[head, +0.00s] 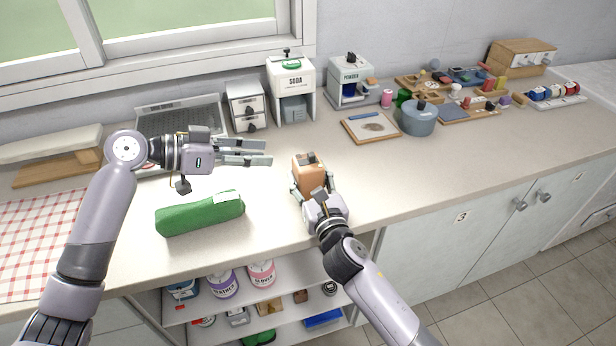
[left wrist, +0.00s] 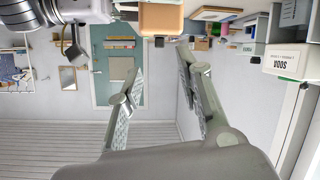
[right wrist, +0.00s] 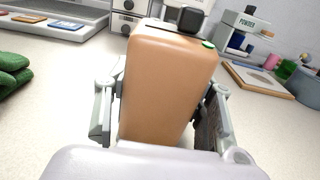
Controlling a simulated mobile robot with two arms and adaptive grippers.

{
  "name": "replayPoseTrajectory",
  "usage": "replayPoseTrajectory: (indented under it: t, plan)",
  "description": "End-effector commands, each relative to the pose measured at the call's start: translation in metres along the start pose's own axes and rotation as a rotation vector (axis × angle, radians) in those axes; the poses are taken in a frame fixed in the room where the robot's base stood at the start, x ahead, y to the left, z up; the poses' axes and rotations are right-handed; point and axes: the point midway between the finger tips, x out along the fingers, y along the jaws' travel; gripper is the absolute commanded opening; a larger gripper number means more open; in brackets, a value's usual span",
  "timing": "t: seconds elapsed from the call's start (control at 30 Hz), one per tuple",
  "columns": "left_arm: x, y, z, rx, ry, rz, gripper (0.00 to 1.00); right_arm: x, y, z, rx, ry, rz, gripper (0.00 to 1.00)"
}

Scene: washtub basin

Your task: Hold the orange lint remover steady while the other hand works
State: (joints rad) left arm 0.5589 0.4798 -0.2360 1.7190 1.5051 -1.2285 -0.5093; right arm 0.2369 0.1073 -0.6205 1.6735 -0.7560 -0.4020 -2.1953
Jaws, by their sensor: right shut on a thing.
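The orange lint remover (head: 309,177) is a boxy block with a dark knob and a small green mark on top. It stands upright at the counter's front and fills the middle of the right wrist view (right wrist: 168,85). My right gripper (head: 311,188) is shut on it, one finger on each side. My left gripper (head: 268,152) is in the air to its left, pointing right, fingers apart and empty. Its parted fingers also show in the left wrist view (left wrist: 160,60), with the lint remover (left wrist: 160,18) at the top edge.
A green pouch (head: 200,214) lies on the counter below my left gripper. The soda dispenser (head: 291,88), powder dispenser (head: 350,80) and a small drawer unit (head: 247,105) stand along the wall. A tray (head: 370,127) and a grey-blue pot (head: 418,120) are to the right. The front right counter is clear.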

Motion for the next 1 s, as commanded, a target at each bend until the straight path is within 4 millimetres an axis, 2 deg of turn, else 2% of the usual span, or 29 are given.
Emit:
replayPoseTrajectory:
  t: [0.07, 0.27, 0.37, 0.57, 0.7, 0.8, 1.0]
  plan:
    - [0.0, 0.0, 0.0, 0.0, 0.0, 0.0, 0.33, 0.0, 0.0, 0.0, 0.0, 0.001, 0.0, 0.13]
    - [0.01, 0.0, -0.006, 0.004, -0.02, 0.016, 0.2, 0.0, 0.0, 0.0, 0.0, 0.001, 0.0, 0.13]
    - [0.028, 0.002, -0.015, 0.015, -0.068, 0.044, 0.13, 0.0, 0.0, 0.0, 0.0, 0.0, 0.0, 0.13]
    - [0.078, 0.014, -0.044, 0.07, -0.251, 0.107, 0.0, 0.0, 0.0, 0.0, 0.0, 0.0, 0.0, 0.13]
    - [0.105, 0.024, -0.063, 0.124, -0.415, 0.117, 0.0, 0.0, 0.0, 0.0, 0.0, 0.001, 0.0, 0.13]
    - [0.118, 0.031, -0.077, 0.168, -0.54, 0.1, 0.0, 0.0, 0.0, 0.0, 0.0, 0.001, -0.001, 0.13]
    - [0.124, 0.038, -0.104, 0.239, -0.755, 0.018, 0.0, 0.0, 0.0, -0.001, 0.0, 0.001, -0.001, 0.13]
